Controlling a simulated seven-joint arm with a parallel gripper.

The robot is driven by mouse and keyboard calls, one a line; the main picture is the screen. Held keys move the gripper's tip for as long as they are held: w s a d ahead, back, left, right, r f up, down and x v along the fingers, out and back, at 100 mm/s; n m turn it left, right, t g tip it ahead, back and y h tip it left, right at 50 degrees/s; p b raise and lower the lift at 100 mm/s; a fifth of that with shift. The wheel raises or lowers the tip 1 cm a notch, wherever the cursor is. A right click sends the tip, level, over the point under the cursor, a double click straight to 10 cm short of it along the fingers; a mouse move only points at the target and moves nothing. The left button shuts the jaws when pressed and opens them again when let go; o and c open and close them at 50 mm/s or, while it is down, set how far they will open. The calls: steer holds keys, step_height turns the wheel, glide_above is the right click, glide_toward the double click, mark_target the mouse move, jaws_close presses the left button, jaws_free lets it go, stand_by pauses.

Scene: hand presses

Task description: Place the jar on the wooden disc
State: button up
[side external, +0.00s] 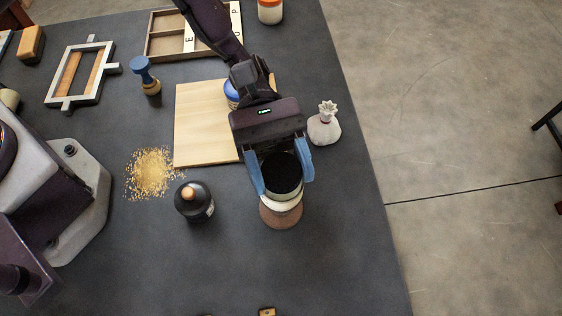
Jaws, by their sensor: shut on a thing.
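The jar (283,195) is pale with a black round top, and it is between the two blue fingers of my gripper (281,180). The gripper is shut on the jar's sides, and the jar looks upright. The wooden disc (281,219) is a brown round piece on the dark table, showing below the jar's lower edge. The jar covers much of the disc. From this view I cannot tell whether the jar touches the disc or hangs just above it.
A pale wooden board (203,125), a small tied white bag (324,125) and a pile of yellow grains (151,174) lie nearby. The table in front of the disc is mostly clear.

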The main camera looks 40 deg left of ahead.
steer(key=o, duration=1)
steer(key=shift+o, duration=0.2)
steer(key=shift+r, duration=0.1)
steer(key=v, duration=1.2)
steer(key=s+a+r+m+t+y, duration=0.5)
steer(key=s+a+r+t+y, duration=0.1)
steer(key=a+r, duration=0.5)
steer(key=s+a+r+m+t+y, duration=0.5)
steer(key=s+a+r+t+y, duration=0.2)
steer(key=a+r+t, duration=0.3)
steer(key=a+r+y, duration=0.1)
steer(key=a, duration=0.2)
steer(key=shift+r+m+y, duration=0.15)
steer(key=shift+m+y, duration=0.15)
steer(key=shift+m, duration=0.1)
